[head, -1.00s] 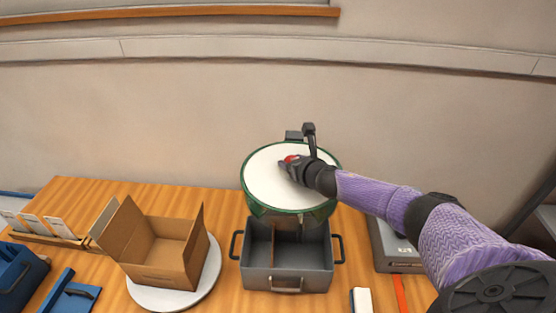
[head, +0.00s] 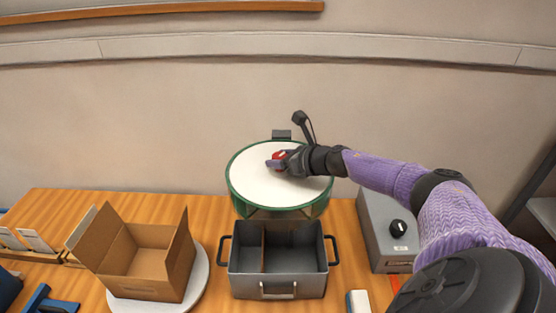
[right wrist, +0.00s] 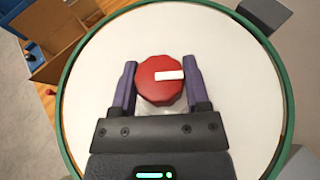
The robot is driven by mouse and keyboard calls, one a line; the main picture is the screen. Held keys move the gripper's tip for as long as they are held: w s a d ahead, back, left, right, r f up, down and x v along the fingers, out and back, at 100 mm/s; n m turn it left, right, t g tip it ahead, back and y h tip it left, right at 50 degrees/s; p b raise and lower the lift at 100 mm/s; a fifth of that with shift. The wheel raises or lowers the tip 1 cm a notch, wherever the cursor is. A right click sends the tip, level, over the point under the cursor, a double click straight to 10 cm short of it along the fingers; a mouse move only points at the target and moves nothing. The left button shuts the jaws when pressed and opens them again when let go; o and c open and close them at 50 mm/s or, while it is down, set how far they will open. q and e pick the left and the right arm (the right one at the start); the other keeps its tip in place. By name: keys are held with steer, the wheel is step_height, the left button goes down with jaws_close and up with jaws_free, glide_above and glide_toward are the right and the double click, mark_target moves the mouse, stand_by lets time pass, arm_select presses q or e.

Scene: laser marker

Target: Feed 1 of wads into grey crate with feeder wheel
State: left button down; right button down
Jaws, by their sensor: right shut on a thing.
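The feeder wheel is a white disc with a green rim (head: 252,184), standing behind the grey crate. A red knob with a white mark (right wrist: 160,80) sits over the disc. My right gripper (head: 275,160) is shut on the red knob, one finger on each side of it, as the right wrist view (right wrist: 160,85) shows. The grey crate (head: 278,272) has dark handles and a brown divider, and its visible floor looks empty. I cannot make out any wads in the head view. My left gripper is not in view.
An open cardboard box (head: 140,262) stands on a round white plate (head: 202,280) at the left. A grey box with a black knob (head: 385,232) stands at the right under my right arm. A blue thing (head: 48,302) lies at the front left.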

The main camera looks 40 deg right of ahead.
steer(key=shift+r, duration=0.1)
steer(key=shift+c, duration=0.3)
jaws_free()
steer(key=shift+w, duration=0.1)
